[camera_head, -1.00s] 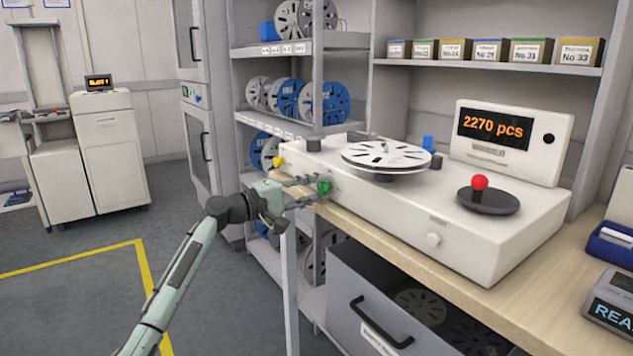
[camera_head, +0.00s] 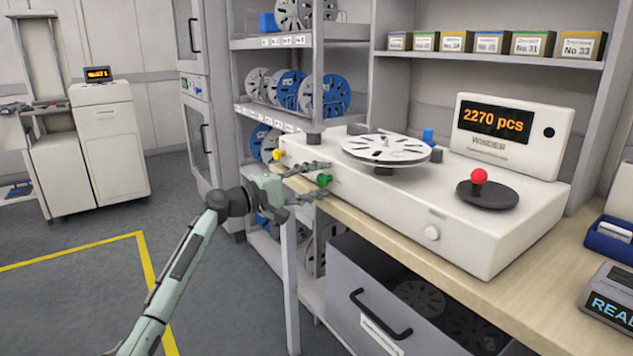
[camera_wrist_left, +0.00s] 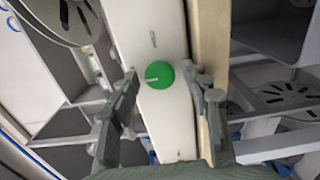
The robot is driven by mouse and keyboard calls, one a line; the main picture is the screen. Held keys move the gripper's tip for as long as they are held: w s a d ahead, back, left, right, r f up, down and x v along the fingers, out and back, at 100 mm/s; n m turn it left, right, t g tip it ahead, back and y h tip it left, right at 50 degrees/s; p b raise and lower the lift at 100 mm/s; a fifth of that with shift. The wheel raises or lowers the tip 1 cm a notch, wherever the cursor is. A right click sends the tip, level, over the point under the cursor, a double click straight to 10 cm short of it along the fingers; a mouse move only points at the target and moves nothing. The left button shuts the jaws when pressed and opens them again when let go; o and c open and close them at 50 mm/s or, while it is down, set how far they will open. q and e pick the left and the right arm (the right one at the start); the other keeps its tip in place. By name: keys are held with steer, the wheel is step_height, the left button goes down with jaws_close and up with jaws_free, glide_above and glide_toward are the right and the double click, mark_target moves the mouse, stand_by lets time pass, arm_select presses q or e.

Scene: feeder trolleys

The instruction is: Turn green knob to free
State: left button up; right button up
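The green knob (camera_head: 324,180) is on the left part of the front face of the white winder (camera_head: 433,232). My left gripper (camera_head: 322,178) is open in front of it, its fingers spread above and below the knob. In the left wrist view the green knob (camera_wrist_left: 159,75) sits between the spread fingertips (camera_wrist_left: 163,78), with a gap on each side. A short pale line on the knob lies nearly crosswise in that view. A small mark shows on the panel beyond the knob. My right gripper is not in view.
A yellow knob (camera_head: 277,155) sits left of the green one. A white reel (camera_head: 385,148) and a red-topped lever (camera_head: 479,177) are on top of the winder. The wooden bench edge (camera_head: 372,229) runs just below. An open grey drawer (camera_head: 350,290) is underneath.

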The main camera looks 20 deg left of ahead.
arm_select(q)
steer(key=v, duration=0.8)
stand_by(0.5)
steer(key=s+d+f+m+g+y, duration=0.15)
steer(key=s+f, duration=0.35)
steer(key=f, duration=0.7)
steer(key=s+f+m+g+y, duration=0.25)
steer(key=s+f, duration=0.25)
steer(key=f, duration=0.8)
steer(key=s+d+f+m+g+y, duration=0.15)
steer(key=s+f, duration=0.25)
steer(key=f, duration=0.8)
steer(key=s+f+m+g+y, duration=0.2)
steer(key=s+f, duration=0.4)
steer(key=s, duration=0.3)
steer(key=s+a+f+m+g+y, duration=0.1)
steer(key=s+f+m+g+y, duration=0.1)
steer(key=s+f, duration=0.4)
steer(key=s+a+f+m+g+y, duration=0.1)
steer(key=s+f, duration=0.6)
steer(key=s, duration=0.7)
steer(key=shift+m+g+y, duration=0.65)
steer(key=shift+m+y, duration=0.2)
steer(key=shift+m, duration=0.1)
steer(key=shift+a, duration=0.1)
